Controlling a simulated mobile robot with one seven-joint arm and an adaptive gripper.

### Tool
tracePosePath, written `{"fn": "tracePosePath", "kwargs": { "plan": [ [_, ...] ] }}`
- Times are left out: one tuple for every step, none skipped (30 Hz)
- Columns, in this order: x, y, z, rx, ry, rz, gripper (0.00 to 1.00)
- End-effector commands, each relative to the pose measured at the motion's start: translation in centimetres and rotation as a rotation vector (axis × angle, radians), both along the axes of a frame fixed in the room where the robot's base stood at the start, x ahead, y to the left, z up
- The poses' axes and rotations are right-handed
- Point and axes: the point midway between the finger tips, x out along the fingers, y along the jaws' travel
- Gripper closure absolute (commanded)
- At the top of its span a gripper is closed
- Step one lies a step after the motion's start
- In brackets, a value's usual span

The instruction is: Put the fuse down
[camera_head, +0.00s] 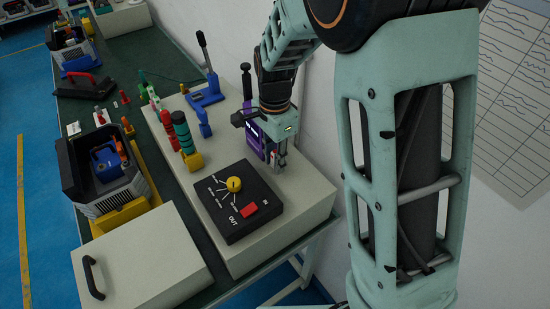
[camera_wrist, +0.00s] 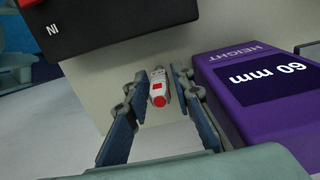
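The fuse (camera_wrist: 158,90) is a small white cylinder with red marks. In the wrist view it lies between the two fingers of my gripper (camera_wrist: 160,82), with a narrow gap showing on each side. My gripper (camera_head: 279,163) points down at the pale bench top, between the black dial box and the purple height gauge. In the head view the fuse is a small red and white bit at the fingers, mostly hidden. Whether its far end touches the surface is hard to tell.
The black box (camera_head: 220,220) with a yellow knob and red switch is close in front. The purple gauge (camera_wrist: 255,95) reading 60 mm stands close beside the fingers. Green and red cylinders (camera_head: 182,130) and a blue lever clamp (camera_head: 205,97) stand further left. A pale lidded case (camera_head: 145,260) is at front left.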

Motion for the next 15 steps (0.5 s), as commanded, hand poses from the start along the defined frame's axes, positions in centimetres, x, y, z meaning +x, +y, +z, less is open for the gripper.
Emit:
{"fn": "tracePosePath", "kwargs": {
  "plan": [
    [-0.04,-0.03,-0.37,0.0,0.002,0.0,0.78],
    [-0.03,-0.02,-0.5,-0.001,0.002,0.0,0.78],
    [-0.01,-0.02,-0.59,-0.001,0.001,0.0,0.78],
    [0.01,-0.01,-0.61,0.0,0.0,0.0,0.78],
    [0.01,-0.01,-0.61,0.0,0.0,0.0,0.78],
    [0.01,0.0,-0.6,0.001,-0.001,0.0,0.78],
    [0.01,0.0,-0.59,0.001,-0.001,0.0,0.78],
    [0.01,-0.01,-0.59,0.0,0.0,0.0,0.78],
    [0.01,-0.01,-0.58,0.0,0.0,0.0,0.8],
    [0.01,-0.01,-0.58,0.0,0.0,0.0,0.83],
    [0.01,-0.01,-0.57,0.0,0.0,0.0,0.86],
    [0.01,-0.01,-0.57,0.0,0.0,0.0,0.91],
    [0.01,-0.01,-0.57,0.0,0.0,0.0,0.94],
    [0.01,-0.01,-0.57,0.0,0.0,0.0,0.97],
    [0.01,-0.01,-0.56,0.0,0.0,0.0,1.0]
  ]
}}
